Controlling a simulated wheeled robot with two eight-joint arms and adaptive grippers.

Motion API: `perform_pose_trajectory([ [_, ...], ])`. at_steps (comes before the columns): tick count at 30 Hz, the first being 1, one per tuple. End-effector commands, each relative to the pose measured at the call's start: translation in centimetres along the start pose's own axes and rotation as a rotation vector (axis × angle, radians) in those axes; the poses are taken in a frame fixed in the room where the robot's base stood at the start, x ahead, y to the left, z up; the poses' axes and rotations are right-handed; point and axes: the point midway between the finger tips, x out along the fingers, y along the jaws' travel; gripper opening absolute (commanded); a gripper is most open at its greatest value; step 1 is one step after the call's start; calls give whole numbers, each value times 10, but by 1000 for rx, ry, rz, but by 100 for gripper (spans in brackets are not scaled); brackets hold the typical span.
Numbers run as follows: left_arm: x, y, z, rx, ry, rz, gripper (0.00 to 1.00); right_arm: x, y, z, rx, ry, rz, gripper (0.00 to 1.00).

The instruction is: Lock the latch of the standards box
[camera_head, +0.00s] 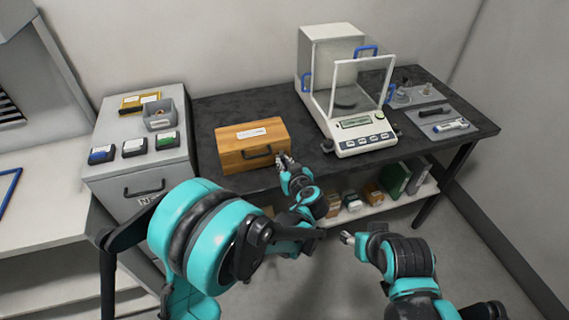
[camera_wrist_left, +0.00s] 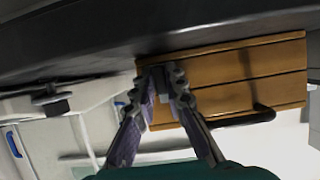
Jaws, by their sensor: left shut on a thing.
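The standards box (camera_head: 238,152) is a shut orange-brown wooden box with a pale label on top and a dark handle (camera_head: 259,154) on its front. It stands on the dark table. My left gripper (camera_head: 283,158) is at the right end of the box's front. In the left wrist view, its two fingertips (camera_wrist_left: 164,72) are close together against the wood of the box (camera_wrist_left: 250,78). They are shut on a small part there, which I take as the latch; the fingers hide it, so its position cannot be told. My right gripper (camera_head: 347,238) is away from the box, in front of the table; its jaw opening is unclear.
A balance with a glass draft shield (camera_head: 362,137) stands right of the box on the dark table (camera_head: 228,107). A grey cabinet (camera_head: 138,170) with small cases is on the left. A mat with weights (camera_head: 415,94) lies far right. Boxes and binders fill the shelf below.

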Motion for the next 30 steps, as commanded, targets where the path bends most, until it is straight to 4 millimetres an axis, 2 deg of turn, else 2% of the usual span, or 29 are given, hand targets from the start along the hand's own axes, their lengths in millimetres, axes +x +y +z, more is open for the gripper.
perform_pose_trajectory([
  [11,0,0,0,-5,0,1,0,0,0,0,0,0,0,50],
  [12,0,0,0,-4,0,1,21,0,0,0,0,0,0,50],
  [22,-2,0,0,-3,0,2,21,0,0,0,0,0,0,50],
  [26,-16,1,0,-1,0,5,21,0,0,0,0,0,0,50],
  [30,-45,1,0,-1,0,5,21,0,0,0,0,0,0,50],
])
